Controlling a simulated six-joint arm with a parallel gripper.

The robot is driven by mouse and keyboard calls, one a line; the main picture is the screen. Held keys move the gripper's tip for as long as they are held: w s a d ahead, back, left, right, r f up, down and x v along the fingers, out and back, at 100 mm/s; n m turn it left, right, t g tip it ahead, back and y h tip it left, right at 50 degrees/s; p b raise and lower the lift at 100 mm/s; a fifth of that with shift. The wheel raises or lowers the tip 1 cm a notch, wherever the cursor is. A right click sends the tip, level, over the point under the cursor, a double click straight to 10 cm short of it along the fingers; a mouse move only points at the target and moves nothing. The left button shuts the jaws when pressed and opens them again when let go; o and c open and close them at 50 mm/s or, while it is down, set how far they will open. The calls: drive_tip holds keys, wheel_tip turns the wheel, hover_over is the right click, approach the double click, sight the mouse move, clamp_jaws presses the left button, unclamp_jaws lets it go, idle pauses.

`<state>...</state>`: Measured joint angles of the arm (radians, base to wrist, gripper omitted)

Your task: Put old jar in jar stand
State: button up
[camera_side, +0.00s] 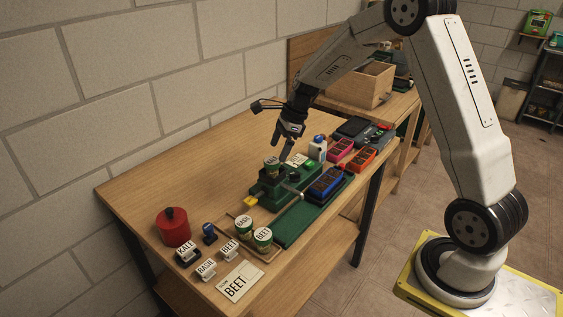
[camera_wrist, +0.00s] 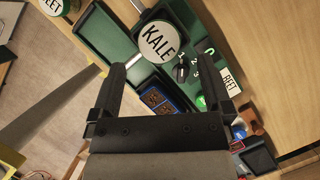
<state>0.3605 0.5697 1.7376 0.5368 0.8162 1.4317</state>
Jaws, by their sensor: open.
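A jar with a white KALE lid (camera_wrist: 160,41) sits in a green device (camera_wrist: 118,42). My gripper (camera_side: 286,154) is above and right of that jar. In the wrist view my gripper (camera_wrist: 162,68) has its fingers spread, with the jar beyond the fingertips and nothing between them. A shallow wooden tray (camera_side: 271,255) holds a BASIL jar (camera_side: 243,224) and a BEET jar (camera_side: 263,238). I cannot tell which item is the jar stand.
The far-left tabletop is clear.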

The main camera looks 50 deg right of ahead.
sight(273, 160)
drive_tip(key=shift+x, duration=2.55)
drive_tip(key=shift+w+a, duration=0.1)
drive_tip(key=shift+a, duration=0.05)
clamp_jaws()
drive_tip(key=shift+r, duration=0.15)
drive_tip(key=shift+r, duration=0.7)
drive_tip(key=s+a+r, duration=0.2)
drive_tip(key=s+r, duration=0.9)
drive_tip(key=s, duration=0.2)
drive_tip(key=shift+s+r, duration=0.2)
drive_tip(key=shift+s, duration=0.2)
